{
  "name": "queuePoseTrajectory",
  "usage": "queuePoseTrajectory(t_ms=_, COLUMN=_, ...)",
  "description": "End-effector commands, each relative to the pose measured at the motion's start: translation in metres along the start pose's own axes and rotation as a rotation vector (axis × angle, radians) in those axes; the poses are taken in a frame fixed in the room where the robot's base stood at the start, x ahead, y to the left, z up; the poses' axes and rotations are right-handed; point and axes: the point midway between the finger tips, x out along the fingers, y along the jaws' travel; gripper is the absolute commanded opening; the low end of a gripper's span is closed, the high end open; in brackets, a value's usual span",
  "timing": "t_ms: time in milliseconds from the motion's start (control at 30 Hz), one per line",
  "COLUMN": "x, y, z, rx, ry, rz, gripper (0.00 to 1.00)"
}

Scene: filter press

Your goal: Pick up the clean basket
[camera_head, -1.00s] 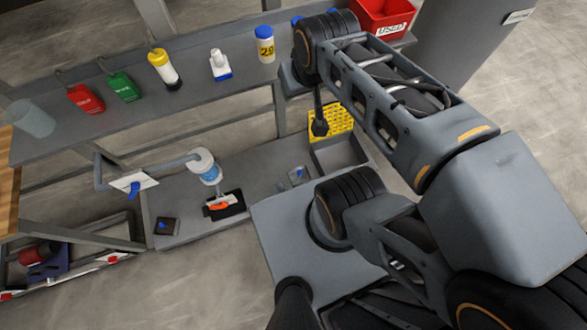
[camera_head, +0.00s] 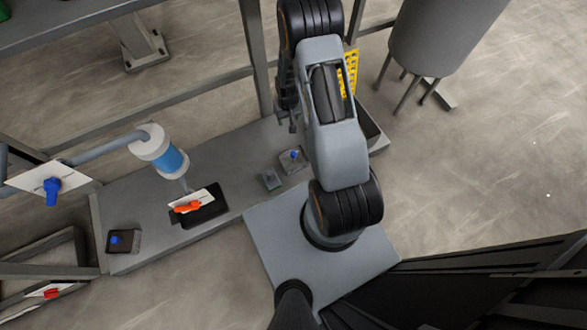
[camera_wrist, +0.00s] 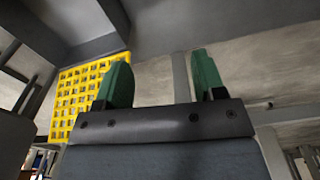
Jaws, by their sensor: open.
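A yellow perforated grid (camera_head: 350,70) shows in the head view behind my arm, at the back of a grey open tray (camera_head: 370,130). It also shows in the wrist view (camera_wrist: 75,92), left of my gripper, with the left finger overlapping its edge. I cannot tell whether this grid is the clean basket; no other basket shows clearly. My gripper (camera_wrist: 162,78) has two green fingers standing apart with nothing between them. In the head view my gripper is mostly hidden by my arm.
A grey tank (camera_head: 435,40) stands back right. Floor at right is clear.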

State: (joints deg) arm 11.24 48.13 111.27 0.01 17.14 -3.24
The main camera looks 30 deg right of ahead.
Motion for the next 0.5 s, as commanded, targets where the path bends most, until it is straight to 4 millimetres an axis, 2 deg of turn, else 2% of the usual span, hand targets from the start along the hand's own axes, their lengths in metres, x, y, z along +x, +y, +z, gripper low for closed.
queuePoseTrajectory(t_ms=33, x=0.047, y=0.003, z=0.008, rx=0.006, ry=-0.020, rz=-0.001, gripper=0.63)
queuePoseTrajectory(t_ms=100, x=0.080, y=0.006, z=0.015, rx=0.011, ry=-0.034, rz=-0.001, gripper=0.63)
queuePoseTrajectory(t_ms=200, x=0.114, y=0.009, z=0.024, rx=0.016, ry=-0.048, rz=-0.002, gripper=0.63)
queuePoseTrajectory(t_ms=500, x=0.176, y=0.011, z=0.035, rx=0.021, ry=-0.062, rz=-0.003, gripper=0.63)
